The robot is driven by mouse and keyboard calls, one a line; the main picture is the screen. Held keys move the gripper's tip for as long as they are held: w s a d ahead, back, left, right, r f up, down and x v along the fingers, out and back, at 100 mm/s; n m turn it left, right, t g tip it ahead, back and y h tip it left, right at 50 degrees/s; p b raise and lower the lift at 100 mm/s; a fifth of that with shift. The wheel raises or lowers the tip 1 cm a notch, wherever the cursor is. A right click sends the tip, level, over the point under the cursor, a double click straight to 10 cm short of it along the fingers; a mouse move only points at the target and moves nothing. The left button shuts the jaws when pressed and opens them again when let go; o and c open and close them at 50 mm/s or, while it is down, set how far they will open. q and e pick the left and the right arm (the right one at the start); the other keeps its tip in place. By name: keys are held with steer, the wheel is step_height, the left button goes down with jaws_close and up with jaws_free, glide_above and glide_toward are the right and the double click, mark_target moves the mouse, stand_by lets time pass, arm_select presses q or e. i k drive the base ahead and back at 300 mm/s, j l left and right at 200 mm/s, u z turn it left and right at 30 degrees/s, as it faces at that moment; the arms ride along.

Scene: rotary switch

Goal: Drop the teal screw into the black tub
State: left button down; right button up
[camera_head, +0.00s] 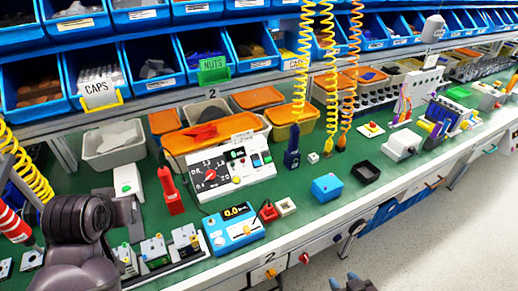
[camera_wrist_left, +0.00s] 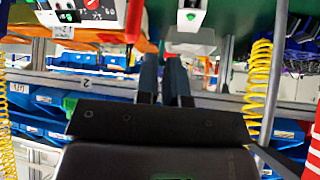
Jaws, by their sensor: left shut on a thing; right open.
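The black tub (camera_head: 365,172) is a small open box on the green bench top, right of centre in the head view. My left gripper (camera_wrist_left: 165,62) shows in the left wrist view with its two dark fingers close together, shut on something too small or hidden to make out. I cannot pick out the teal screw in either view. My left arm is at the lower left of the head view, well to the left of the tub. My right gripper (camera_head: 352,284) is open at the bottom edge, in front of the bench, with its tips just showing.
A blue box (camera_head: 327,187) stands left of the tub and a white device (camera_head: 402,145) stands to its right. Coiled yellow and orange cables (camera_head: 330,75) hang behind. A blue meter (camera_head: 233,228) and a red-dial panel (camera_head: 218,174) stand nearer my left arm.

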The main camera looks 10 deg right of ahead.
mark_target(366, 172)
steer(key=k+z, duration=0.4)
steer(key=z, duration=1.5)
steer(key=i+j+z, duration=0.1)
steer(key=i+z, duration=0.15)
steer(key=i+j+z, duration=0.2)
steer(key=i, duration=0.15)
steer(key=i+j, duration=0.25)
steer(key=i, duration=0.15)
